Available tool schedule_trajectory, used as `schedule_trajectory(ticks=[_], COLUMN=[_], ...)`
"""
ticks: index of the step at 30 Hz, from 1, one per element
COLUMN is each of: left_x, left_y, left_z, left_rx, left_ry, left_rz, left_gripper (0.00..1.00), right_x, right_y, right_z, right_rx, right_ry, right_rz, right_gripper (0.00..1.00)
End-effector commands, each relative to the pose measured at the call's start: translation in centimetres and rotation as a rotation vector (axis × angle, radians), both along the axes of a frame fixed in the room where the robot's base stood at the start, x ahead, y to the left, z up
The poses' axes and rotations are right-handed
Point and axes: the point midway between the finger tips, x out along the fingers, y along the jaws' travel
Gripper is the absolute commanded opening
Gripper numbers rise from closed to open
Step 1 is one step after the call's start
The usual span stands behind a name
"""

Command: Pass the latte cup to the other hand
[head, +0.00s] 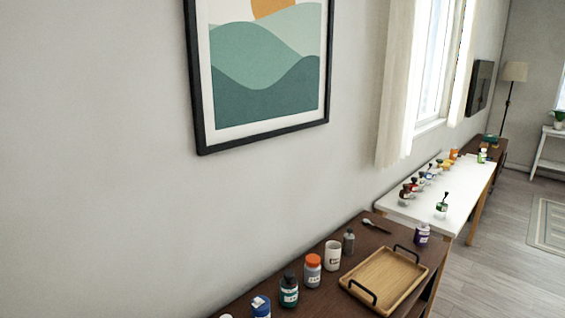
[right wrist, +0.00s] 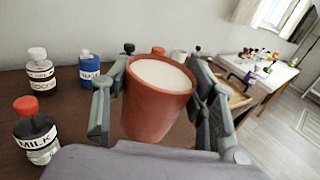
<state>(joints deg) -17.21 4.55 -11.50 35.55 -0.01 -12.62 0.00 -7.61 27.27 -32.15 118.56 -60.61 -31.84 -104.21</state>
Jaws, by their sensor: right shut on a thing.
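The latte cup (right wrist: 158,110) is a reddish-brown tapered cup filled almost to the rim with a pale, creamy surface. It shows in the right wrist view, roughly upright and slightly tilted in the picture. My right gripper (right wrist: 163,62) is shut on it, with one grey finger on each side of the cup. The dark wooden counter lies behind and below the cup; the gap between them is hard to judge. My left gripper is in neither view. The head view shows neither gripper nor the latte cup.
On the dark counter (head: 312,296) stand a green-labelled bottle (head: 289,290), an orange-capped jar (head: 313,270), a white mug (head: 333,254) and a wooden tray (head: 386,279). A milk bottle (right wrist: 36,130) and a blue bottle (right wrist: 89,70) stand left of the cup. A white table (head: 470,185) lies beyond.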

Motion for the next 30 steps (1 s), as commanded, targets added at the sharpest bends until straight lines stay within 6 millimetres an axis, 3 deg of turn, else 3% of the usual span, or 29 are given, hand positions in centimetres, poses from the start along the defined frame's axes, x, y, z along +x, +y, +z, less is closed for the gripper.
schedule_trajectory(ticks=[9, 15, 21, 30], left_x=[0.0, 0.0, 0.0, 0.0], left_y=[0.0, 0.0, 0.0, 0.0], left_z=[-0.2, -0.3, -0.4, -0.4], left_rx=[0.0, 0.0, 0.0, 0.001], left_ry=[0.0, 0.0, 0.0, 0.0], left_rz=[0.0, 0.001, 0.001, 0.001], left_gripper=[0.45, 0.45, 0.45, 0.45], right_x=[-7.3, -10.7, -12.5, -12.8], right_y=[-2.3, -3.8, -4.7, -4.9], right_z=[0.7, 1.9, 2.8, 3.1], right_rx=[-0.006, -0.021, -0.034, -0.038], right_ry=[0.001, -0.003, -0.008, -0.012], right_rz=[-0.074, -0.118, -0.144, -0.145], right_gripper=[0.16, 0.16, 0.16, 0.16])
